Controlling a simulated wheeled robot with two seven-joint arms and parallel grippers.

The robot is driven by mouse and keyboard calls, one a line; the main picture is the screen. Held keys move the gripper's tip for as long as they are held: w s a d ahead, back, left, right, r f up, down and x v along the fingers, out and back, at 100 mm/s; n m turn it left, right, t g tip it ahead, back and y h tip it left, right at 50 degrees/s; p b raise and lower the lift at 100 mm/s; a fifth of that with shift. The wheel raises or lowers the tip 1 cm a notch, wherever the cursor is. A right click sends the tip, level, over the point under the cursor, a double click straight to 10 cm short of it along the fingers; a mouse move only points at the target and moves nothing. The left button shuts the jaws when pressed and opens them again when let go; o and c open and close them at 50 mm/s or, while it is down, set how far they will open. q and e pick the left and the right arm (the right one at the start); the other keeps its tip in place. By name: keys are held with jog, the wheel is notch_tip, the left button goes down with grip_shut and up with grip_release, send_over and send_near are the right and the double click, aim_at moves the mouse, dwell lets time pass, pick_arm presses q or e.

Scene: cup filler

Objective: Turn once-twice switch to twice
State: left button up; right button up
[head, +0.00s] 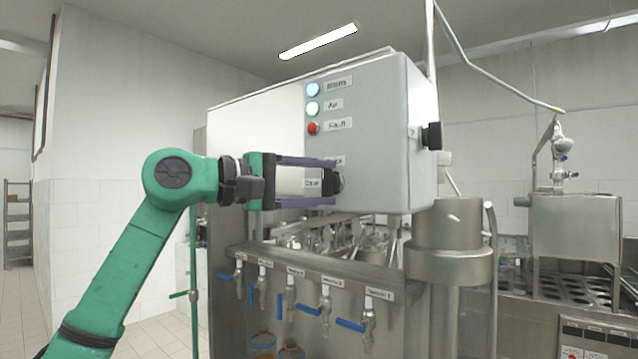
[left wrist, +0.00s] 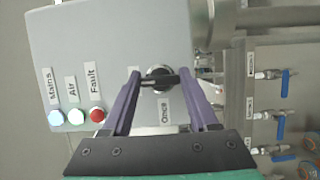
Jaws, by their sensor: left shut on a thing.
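The once-twice switch is a dark round knob on the front of the grey control box (head: 385,120). In the left wrist view the knob (left wrist: 160,80) lies between my purple fingers, its dark grip bar running roughly across from finger to finger. The "Once" label (left wrist: 165,111) is just below the knob there; in the head view it shows left of the knob, between the fingers. My left gripper (head: 337,181) is shut on the switch knob. Another label above the knob is partly covered by a finger, and I cannot see a "Twice" label. My right gripper is not in view.
Mains, Air and Fault lamps (head: 313,108) sit above the switch. A black knob (head: 431,136) sticks out from the box's right side. Below the box is a row of taps with blue handles (head: 349,325). A steel cylinder (head: 448,265) stands to the right.

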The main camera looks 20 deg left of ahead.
pick_arm(q)
jog(key=o, duration=1.4)
jog(key=shift+s+a+f+b, duration=0.1)
jog(key=shift+s+a+b, duration=0.1)
jog(key=shift+a+b, duration=0.1)
jog(key=b+v, duration=0.4)
jog(key=v, duration=1)
jog(key=shift+d+r, duration=0.1)
jog(key=shift+r, duration=0.1)
jog(key=shift+w, duration=0.1)
